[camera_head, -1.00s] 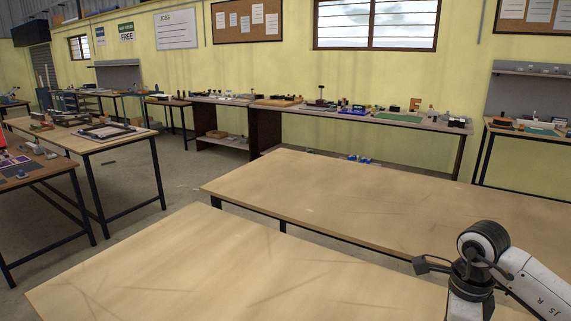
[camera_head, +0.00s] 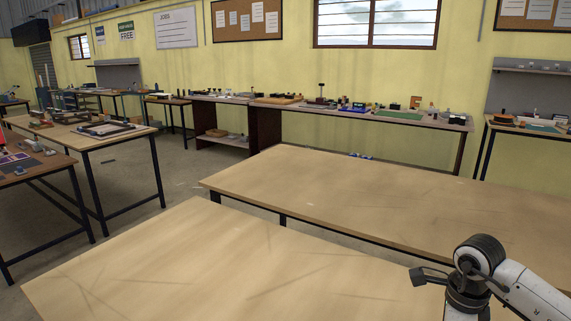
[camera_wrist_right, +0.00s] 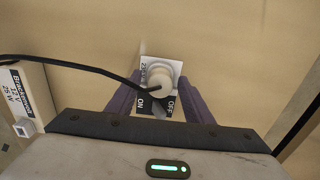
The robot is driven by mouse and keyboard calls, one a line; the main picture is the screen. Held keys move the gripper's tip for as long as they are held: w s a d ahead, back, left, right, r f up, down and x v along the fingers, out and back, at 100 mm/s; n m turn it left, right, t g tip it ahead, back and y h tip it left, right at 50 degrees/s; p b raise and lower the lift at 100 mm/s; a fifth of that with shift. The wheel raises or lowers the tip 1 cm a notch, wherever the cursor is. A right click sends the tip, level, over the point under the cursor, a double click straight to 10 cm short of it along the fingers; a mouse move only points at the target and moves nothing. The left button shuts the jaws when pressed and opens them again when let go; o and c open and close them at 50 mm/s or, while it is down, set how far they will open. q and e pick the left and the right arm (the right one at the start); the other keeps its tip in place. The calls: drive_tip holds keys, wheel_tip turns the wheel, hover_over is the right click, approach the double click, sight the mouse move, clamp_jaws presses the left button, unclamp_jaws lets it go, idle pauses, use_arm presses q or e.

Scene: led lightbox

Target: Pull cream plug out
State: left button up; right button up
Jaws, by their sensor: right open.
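The cream plug (camera_wrist_right: 160,79) shows in the right wrist view with a black cable (camera_wrist_right: 75,64) running from it to the left. It sits at a white-and-black plate (camera_wrist_right: 172,66) marked ON and OFF. My right gripper (camera_wrist_right: 159,90) is open, its purple fingers on either side of the plug and plate. I cannot tell whether a finger touches the plug. Part of the plate is hidden by the plug. In the head view only my right arm shows at the lower right. My left gripper is not in view.
A pale box with a 12 V, 25 W label (camera_wrist_right: 15,93) lies at the left of the right wrist view. In the head view, two wooden tabletops (camera_head: 170,260) in front look bare. Cluttered benches (camera_head: 370,115) line the yellow wall behind.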

idle(0.8)
clamp_jaws()
drive_tip(key=shift+r, duration=0.15)
drive_tip(key=shift+r+p, duration=0.85)
drive_tip(key=shift+r, duration=0.5)
drive_tip(key=shift+r+p, duration=0.65)
drive_tip(key=shift+r, duration=0.85)
